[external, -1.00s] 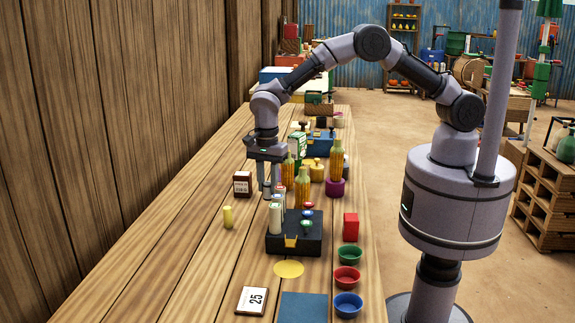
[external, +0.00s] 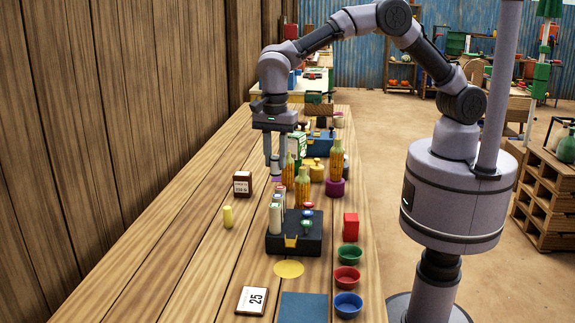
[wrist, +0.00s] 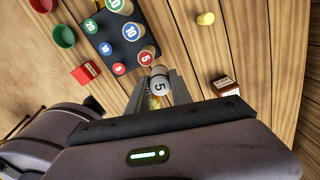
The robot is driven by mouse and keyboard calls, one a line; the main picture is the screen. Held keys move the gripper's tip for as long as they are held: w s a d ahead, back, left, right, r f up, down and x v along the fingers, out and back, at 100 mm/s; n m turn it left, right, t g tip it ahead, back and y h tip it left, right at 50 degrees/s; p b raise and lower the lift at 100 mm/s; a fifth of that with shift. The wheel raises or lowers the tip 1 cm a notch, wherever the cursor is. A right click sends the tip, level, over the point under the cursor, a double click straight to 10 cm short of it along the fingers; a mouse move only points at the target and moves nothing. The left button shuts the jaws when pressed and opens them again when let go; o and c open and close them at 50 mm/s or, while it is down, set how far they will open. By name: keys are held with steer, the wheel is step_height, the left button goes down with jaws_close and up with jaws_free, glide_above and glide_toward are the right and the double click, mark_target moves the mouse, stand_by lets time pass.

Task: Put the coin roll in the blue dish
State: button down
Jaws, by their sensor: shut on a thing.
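The blue dish (external: 348,304) stands at the near right of the table, in front of the red dish (external: 347,279). The blue dish is outside the wrist view.
The dark rack (external: 290,245) holds several rolls with coloured, numbered tops. A red block (external: 350,226) and green dish (external: 350,257) line the right edge. A yellow cylinder (external: 228,217) stands left; bare planks surround it.

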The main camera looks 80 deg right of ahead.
steer(key=s+a+n, duration=0.1)
steer(key=s+a, duration=0.9)
steer(key=s, duration=0.4)
steer(key=s+a+n, duration=0.2)
steer(key=s+a, duration=0.9)
steer(key=s, duration=0.4)
steer(key=b, duration=0.2)
glide_toward(348, 307)
steer(key=shift+w+a+f, duration=0.15)
steer(key=shift+a+f, duration=0.35)
steer(key=shift+a, duration=0.1)
step_height(348, 307, down, 3)
steer(key=shift+f+b, duration=0.2)
steer(key=shift+b, duration=0.4)
steer(key=shift+f, duration=0.2)
steer(key=c, duration=1.1)
jaws_free()
steer(key=shift+c, duration=0.2)
